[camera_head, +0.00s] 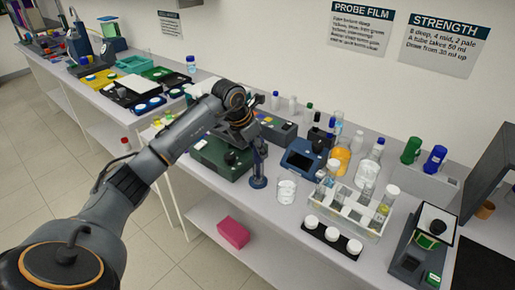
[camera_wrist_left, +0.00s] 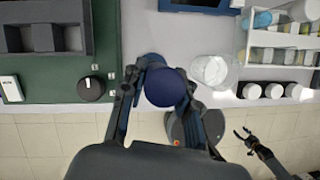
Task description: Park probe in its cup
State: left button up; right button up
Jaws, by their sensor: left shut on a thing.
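My left gripper (camera_head: 254,143) reaches over the bench from the left. In the left wrist view its fingers (camera_wrist_left: 160,92) are shut around a dark blue, round-topped probe (camera_wrist_left: 166,87). A blue stand-like cup (camera_head: 258,181) with a round base stands on the bench directly below the gripper. Part of its blue round shape (camera_wrist_left: 150,62) shows behind the probe in the left wrist view. The probe's lower end is hidden, so I cannot tell whether it is inside the cup. My right gripper (camera_wrist_left: 246,136) shows in the left wrist view with its fingers apart, out over the floor.
A green device (camera_head: 222,158) with a black knob stands left of the cup. A blue meter (camera_head: 301,160) is behind. A white tube rack (camera_head: 345,213) and white-capped jars (camera_head: 332,234) stand further right.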

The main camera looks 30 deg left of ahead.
pick_arm(q)
jog(key=shift+f, duration=0.15)
jog(key=o, duration=1.1)
jog(key=shift+c, duration=0.2)
jog(key=v, duration=1.2)
